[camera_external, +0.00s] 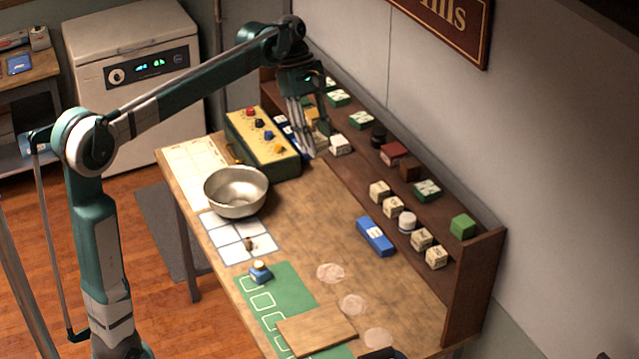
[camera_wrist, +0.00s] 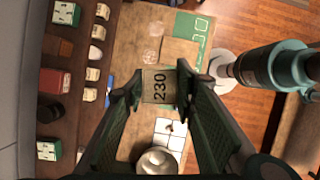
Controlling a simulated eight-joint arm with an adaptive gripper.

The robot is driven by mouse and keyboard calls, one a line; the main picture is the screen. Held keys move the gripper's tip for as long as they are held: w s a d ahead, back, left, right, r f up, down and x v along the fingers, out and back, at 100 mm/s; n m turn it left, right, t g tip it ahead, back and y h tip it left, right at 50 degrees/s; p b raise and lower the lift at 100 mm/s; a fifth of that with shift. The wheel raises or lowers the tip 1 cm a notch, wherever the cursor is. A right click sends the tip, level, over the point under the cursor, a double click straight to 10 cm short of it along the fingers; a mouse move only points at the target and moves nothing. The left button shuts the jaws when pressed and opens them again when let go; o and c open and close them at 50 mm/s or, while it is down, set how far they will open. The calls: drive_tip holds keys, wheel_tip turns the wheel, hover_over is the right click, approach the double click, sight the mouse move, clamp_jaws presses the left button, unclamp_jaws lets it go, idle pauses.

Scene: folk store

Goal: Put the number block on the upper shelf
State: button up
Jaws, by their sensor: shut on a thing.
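In the external view my gripper (camera_external: 308,150) points down beside the rack at the wall, near the far end of the table. There the fingers and nearby things make the held block hard to make out. The upper shelf (camera_external: 372,136) runs along the wall and holds green-and-white boxes, a black jar and a red box.
A cream panel box with coloured knobs (camera_external: 262,140) stands left of my gripper, a metal bowl (camera_external: 236,190) in front of it. Several small white blocks (camera_external: 392,207) stand on the lower level. A blue box (camera_external: 375,236) lies on the table. Gaps show between items on the upper shelf.

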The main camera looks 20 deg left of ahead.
drive_tip(key=w+d+r+p, duration=0.1)
drive_tip(key=w+d+p, duration=0.25)
drive_tip(key=d, duration=0.75)
drive_tip(key=m+p, duration=0.2)
drive_tip(key=p, duration=0.6)
hover_over(447, 218)
drive_tip(key=w, duration=0.1)
wheel_tip(447, 218, down, 6)
drive_tip(key=a, duration=0.1)
drive_tip(key=shift+g+y+b, duration=0.3)
drive_tip(key=shift+b, duration=0.1)
drive_tip(key=shift+w+a+f, duration=0.1)
drive_tip(key=shift+f, duration=2.85)
drive_tip(key=shift+f+p, duration=0.45)
drive_tip(key=shift+f, duration=1.65)
drive_tip(key=shift+f, duration=0.1)
